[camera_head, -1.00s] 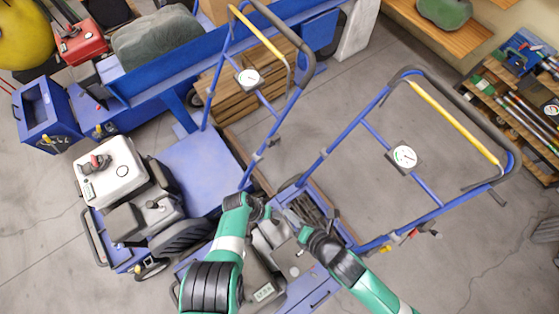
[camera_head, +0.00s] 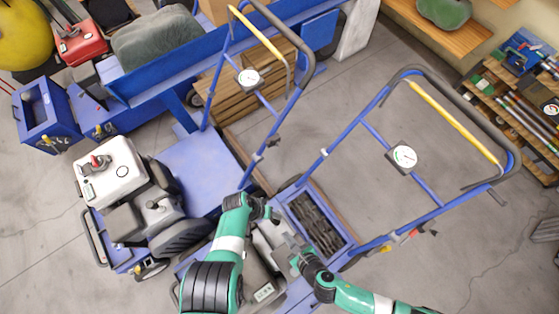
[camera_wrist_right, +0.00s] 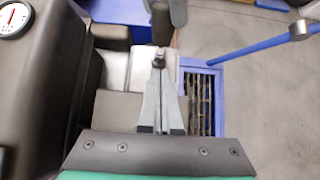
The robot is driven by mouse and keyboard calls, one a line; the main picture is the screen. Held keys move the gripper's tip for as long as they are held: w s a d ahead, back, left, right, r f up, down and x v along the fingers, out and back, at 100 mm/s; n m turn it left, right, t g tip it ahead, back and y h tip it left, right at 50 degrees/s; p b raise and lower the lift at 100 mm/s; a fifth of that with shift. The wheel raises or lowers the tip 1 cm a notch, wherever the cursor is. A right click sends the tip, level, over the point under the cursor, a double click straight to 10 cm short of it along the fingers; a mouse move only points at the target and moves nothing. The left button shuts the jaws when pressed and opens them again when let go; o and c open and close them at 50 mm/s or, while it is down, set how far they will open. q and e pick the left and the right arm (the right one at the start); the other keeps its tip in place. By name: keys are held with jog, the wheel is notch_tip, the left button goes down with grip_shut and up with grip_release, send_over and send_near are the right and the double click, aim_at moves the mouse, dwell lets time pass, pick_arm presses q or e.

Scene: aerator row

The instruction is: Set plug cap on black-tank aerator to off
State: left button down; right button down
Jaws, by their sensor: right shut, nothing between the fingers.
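The near aerator, with its dark engine block (camera_head: 258,278), lies mostly under my two arms. In the right wrist view, a black tank (camera_wrist_right: 38,75) with a round gauge fills the left side. My right gripper (camera_head: 286,248) is over this aerator's engine, and its fingers show shut and empty in the right wrist view (camera_wrist_right: 159,62). The fingertips meet near a dark upright part at the top of that view; I cannot tell whether they touch it. My left gripper (camera_head: 273,214) is over the engine's far side, its jaws unclear. I cannot make out the plug cap.
A white-tank aerator (camera_head: 108,170) with a red cap stands to the left, and a red-tank machine (camera_head: 82,46) is at upper left. The near aerator's blue handle frame (camera_head: 372,130) rises to the right. Open concrete floor (camera_head: 480,215) lies beyond.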

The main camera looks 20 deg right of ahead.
pick_arm(q)
jog(key=shift+w+d+r, duration=0.1)
jog(key=shift+r, duration=0.05)
pick_arm(e)
jog(key=x, duration=0.4)
jog(key=shift+w+f, duration=0.2)
jog(key=shift+w, duration=0.05)
jog(key=shift+w+a+r, duration=0.1)
jog(key=shift+w+r, duration=0.15)
jog(key=shift+w, duration=0.05)
jog(key=r, duration=0.1)
jog(key=w+r, duration=0.1)
jog(key=r, duration=0.1)
jog(key=shift+w+a, duration=0.1)
jog(key=shift+a, duration=0.05)
